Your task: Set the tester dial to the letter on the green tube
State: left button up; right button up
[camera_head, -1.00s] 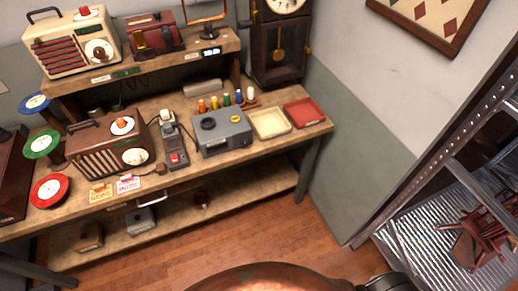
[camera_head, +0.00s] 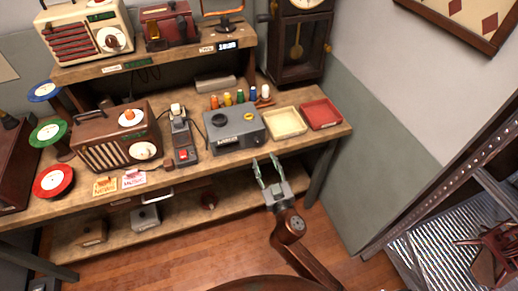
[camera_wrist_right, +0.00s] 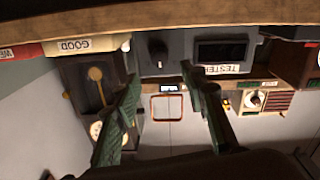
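The grey tester (camera_head: 240,138) stands on the workbench; its label and dark window show inverted in the right wrist view (camera_wrist_right: 175,68). A dark knob (camera_wrist_right: 157,52) is on its front, apart from my fingers. A green tube (camera_head: 240,97) stands in the row of coloured tubes behind the tester; its letter is too small to read. My right gripper (camera_head: 264,161) is open and empty, in front of and below the bench edge, near the tester; its two fingers also show in the right wrist view (camera_wrist_right: 160,76). My left gripper is not in view.
A cream tray (camera_head: 286,134) and a red tray (camera_head: 321,114) lie right of the tester. A grey device with a red switch (camera_head: 183,150) and a brown radio (camera_head: 118,137) stand left. The bench's front edge runs close by the gripper. A metal rack (camera_head: 430,200) is at right.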

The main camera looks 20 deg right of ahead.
aim_at(258, 144)
jog(key=w, duration=0.7)
jog(key=shift+w+f, duration=0.15)
grip_shut()
